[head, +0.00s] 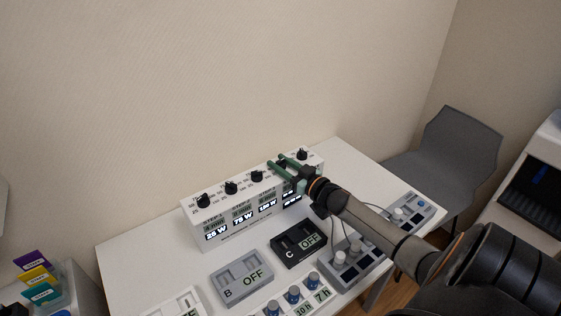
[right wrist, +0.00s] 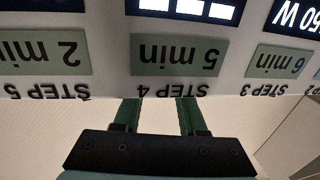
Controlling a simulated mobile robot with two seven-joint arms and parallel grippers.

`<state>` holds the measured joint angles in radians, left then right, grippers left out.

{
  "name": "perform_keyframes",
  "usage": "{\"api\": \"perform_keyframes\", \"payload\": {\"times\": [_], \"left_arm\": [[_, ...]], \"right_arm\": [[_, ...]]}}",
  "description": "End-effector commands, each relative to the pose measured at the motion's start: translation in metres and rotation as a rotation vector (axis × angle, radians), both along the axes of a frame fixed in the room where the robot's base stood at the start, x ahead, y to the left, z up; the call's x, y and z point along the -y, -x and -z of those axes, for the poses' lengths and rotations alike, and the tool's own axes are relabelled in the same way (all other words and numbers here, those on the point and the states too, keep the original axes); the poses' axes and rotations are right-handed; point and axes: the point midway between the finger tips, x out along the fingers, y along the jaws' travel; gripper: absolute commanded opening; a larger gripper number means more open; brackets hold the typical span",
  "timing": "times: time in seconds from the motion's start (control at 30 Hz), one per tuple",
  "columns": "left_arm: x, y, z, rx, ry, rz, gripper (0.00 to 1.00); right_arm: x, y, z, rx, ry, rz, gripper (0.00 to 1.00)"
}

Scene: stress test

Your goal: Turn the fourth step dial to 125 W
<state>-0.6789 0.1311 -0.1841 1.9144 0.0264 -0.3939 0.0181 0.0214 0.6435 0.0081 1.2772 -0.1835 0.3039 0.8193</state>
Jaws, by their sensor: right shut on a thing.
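A white control box (head: 225,240) stands on the table with a row of black dials along its top. My right gripper (head: 277,162) has its green fingers at the fourth step dial (head: 282,164), one on each side, and is shut on it. The fingers partly cover the dial, so its pointer cannot be read. In the right wrist view the panel is upside down; the gripper (right wrist: 158,115) lines up with the STEP 4 label (right wrist: 168,88). The fourth watt display (right wrist: 185,8) is cut off there and unreadable in the head view. My left gripper is not in view.
The other displays read 25 W, 75 W and 150 W. The first (head: 204,201), second (head: 231,188), third (head: 257,176) and fifth dial (head: 302,155) stand close by.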

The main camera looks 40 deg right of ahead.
Motion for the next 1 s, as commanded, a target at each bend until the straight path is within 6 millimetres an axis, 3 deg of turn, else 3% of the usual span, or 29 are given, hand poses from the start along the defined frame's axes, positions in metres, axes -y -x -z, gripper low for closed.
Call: {"api": "perform_keyframes", "payload": {"times": [0.4,0.97,1.0], "left_arm": [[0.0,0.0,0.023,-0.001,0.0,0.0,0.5],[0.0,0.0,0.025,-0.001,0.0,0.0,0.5],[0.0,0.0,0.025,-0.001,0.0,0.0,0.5]], "right_arm": [[0.001,-0.001,-0.001,0.005,0.002,-0.207,0.0],[0.001,-0.001,-0.002,0.006,0.0,-0.24,0.0],[0.001,-0.001,-0.002,0.006,0.0,-0.24,0.43]]}}
